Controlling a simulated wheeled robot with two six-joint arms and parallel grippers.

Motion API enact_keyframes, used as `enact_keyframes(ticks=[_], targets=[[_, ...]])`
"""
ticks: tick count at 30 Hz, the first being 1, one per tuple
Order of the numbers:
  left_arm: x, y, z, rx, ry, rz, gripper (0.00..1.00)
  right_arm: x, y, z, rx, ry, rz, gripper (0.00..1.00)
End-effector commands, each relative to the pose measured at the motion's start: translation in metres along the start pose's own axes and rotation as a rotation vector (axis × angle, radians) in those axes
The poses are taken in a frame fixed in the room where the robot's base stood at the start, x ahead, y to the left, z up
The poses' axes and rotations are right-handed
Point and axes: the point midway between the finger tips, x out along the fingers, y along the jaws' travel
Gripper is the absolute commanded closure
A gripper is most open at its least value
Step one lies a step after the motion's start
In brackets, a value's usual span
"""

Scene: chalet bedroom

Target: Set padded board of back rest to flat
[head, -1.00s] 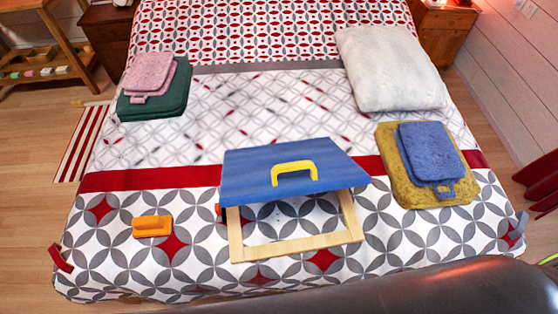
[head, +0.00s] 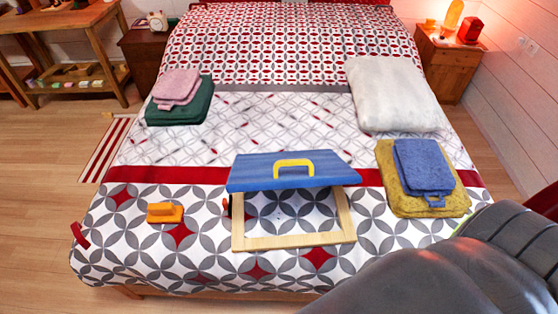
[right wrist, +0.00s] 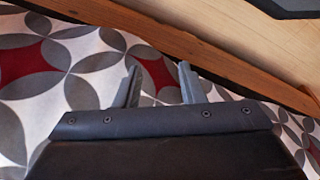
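The back rest lies on the bed in the head view. Its blue padded board (head: 250,174) is tilted up at the far side of a light wooden frame (head: 285,243). A yellow handle (head: 294,168) is on the board's face. How the board is propped is mostly hidden. My right arm reaches in from the lower right of the head view, and its gripper is out of that view. In the right wrist view, my right gripper (right wrist: 157,84) has its two fingers apart with nothing between them, above the patterned bedspread near the bed's wooden edge. My left gripper is not in view.
An orange block-like object (head: 165,213) lies left of the frame. A yellow towel with a blue one (head: 423,165) lies to the right. Green and pink towels (head: 180,98) and a white pillow (head: 394,94) lie farther back. The bedspread around the frame's front is clear.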

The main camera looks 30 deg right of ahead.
Motion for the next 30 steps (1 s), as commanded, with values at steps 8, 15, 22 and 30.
enact_keyframes(ticks=[8,15,22,30], targets=[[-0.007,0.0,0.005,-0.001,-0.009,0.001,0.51,-0.087,0.01,-0.065,0.0,0.055,0.01,0.64],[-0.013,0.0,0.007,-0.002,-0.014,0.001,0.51,-0.175,0.017,-0.112,-0.036,0.098,-0.004,0.64],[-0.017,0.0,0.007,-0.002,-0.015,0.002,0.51,-0.261,0.017,-0.177,-0.267,0.147,-0.1,0.64],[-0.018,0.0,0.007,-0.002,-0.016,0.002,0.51,-0.307,0.032,-0.265,-0.662,0.149,-0.232,0.64]])
